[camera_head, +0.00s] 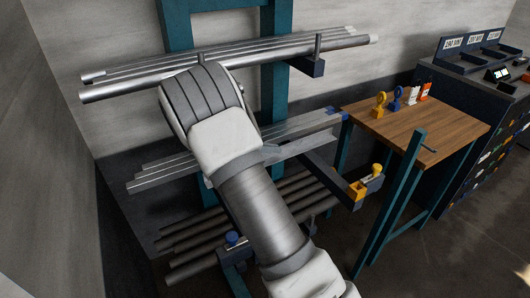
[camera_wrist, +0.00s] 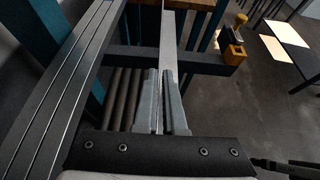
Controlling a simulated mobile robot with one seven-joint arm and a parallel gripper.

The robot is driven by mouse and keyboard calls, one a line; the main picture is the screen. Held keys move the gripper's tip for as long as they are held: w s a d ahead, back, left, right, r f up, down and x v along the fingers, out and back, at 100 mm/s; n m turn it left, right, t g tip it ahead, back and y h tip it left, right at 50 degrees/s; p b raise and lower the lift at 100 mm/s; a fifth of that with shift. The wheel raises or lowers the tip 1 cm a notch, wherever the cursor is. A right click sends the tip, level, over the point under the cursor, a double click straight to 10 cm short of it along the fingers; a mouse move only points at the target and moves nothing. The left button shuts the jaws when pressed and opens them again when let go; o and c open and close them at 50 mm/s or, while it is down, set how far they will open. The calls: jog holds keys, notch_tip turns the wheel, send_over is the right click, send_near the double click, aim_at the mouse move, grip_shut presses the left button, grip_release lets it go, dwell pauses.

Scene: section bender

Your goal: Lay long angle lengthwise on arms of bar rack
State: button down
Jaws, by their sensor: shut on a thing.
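My gripper (camera_wrist: 162,100) is shut on the long angle (camera_wrist: 168,45), a thin grey length running away from between the fingers in the wrist view. The angle crosses above a dark arm of the bar rack (camera_wrist: 120,56); I cannot tell whether it touches. It lies roughly parallel to several long bars on its left (camera_wrist: 62,75), with a gap between. In the head view my arm hides the gripper and much of the angle; part of it shows right of my wrist (camera_head: 310,147). The teal bar rack (camera_head: 278,95) stands against the wall.
Silver tubes (camera_head: 130,87) lie on the upper tier and dark round bars (camera_head: 190,240) on the lower tier. The rack arm ends in a yellow piece (camera_head: 360,190). A wooden table (camera_head: 420,125) with small coloured items stands close on the right. Open floor lies front right.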

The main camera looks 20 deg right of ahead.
notch_tip(320, 180, down, 7)
jog(key=b, duration=0.5)
jog(key=shift+b, duration=0.35)
jog(key=shift+f, duration=0.4)
dwell(0.3)
jog(key=c, duration=0.9)
grip_release()
jog(key=shift+f, duration=0.1)
jog(key=shift+a, duration=0.1)
